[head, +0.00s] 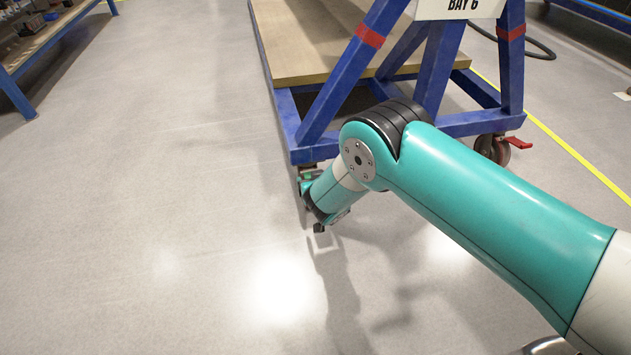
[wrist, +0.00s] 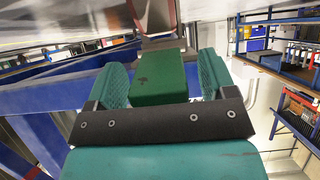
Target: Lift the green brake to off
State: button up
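The green brake (wrist: 160,78) is a block-like pedal in the middle of the wrist view, with a dark mark on its face. My gripper (wrist: 165,68) has its two teal, ribbed fingers on either side of it. A narrow gap shows between the brake and the right finger. The left finger is very close to the brake, and I cannot tell if they touch. In the head view my arm reaches down to the cart's near left corner, where the wrist largely hides the caster and brake.
The blue-framed cart (head: 300,155) with a wooden deck (head: 310,40) stands ahead. Its right caster has a red brake lever (head: 518,142). A blue rack (head: 22,95) stands at the far left. The grey floor left of the cart is clear.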

jog(key=p+v, duration=0.9)
jog(key=v, duration=0.8)
jog(key=shift+d+r, duration=0.1)
jog(key=shift+r, duration=0.15)
jog(key=w+d+r+m+g+h+p, duration=0.1)
jog(key=d+r+m+g+h+p, duration=0.2)
jog(key=r, duration=0.8)
jog(key=d+r+m+g+h, duration=0.15)
jog(key=d+r, duration=0.35)
jog(key=r, duration=0.6)
jog(key=s+d+r+n+g+y+p, duration=0.2)
jog(key=s+d+r+n+g+y, duration=0.15)
jog(key=s+r, duration=0.85)
jog(key=s+d+r+n+g+y+p, duration=0.15)
jog(key=s+r+n+g, duration=0.3)
jog(key=s+r, duration=0.7)
notch_tip(320, 180, up, 37)
jog(key=p, duration=3.7)
jog(key=shift+d+t+p, duration=0.2)
jog(key=shift+t+p, duration=0.15)
jog(key=shift+p, duration=0.05)
jog(key=shift+s+r, duration=0.1)
jog(key=shift+r, duration=0.05)
